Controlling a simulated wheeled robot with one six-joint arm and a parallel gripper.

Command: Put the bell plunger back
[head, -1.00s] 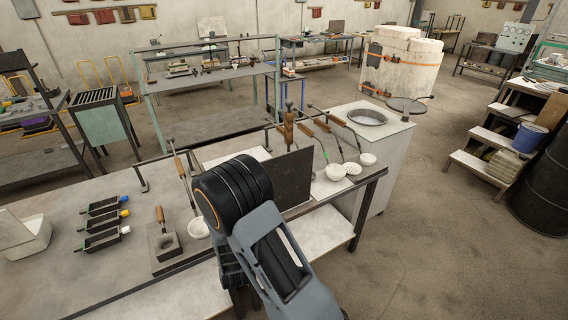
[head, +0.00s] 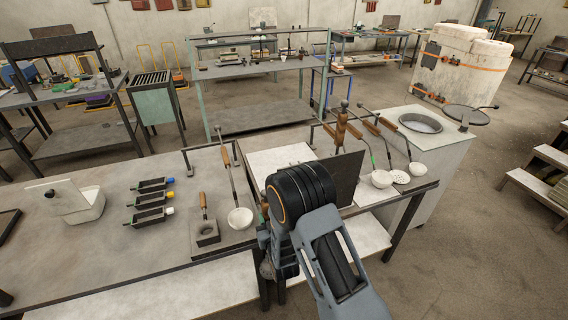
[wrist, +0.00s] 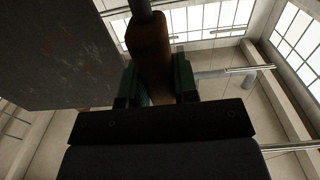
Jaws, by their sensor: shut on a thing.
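In the wrist view my gripper (wrist: 157,88) has its green-padded fingers shut on a brown wooden handle (wrist: 150,50). A grey metal rod (wrist: 140,8) runs from that handle out of the top of the picture. I take it for the bell plunger; its bell end is not in the wrist view. In the head view my black wrist (head: 300,195) stands at the front edge of the workbench (head: 90,255) and hides the fingers. A bit of brown beside the wrist may be the held handle, but I cannot tell surely.
A dark upright board (head: 337,180) stands right of my wrist. White cups (head: 382,179) of long-handled tools lie beyond it. A round pan (head: 420,124) is on the cabinet.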

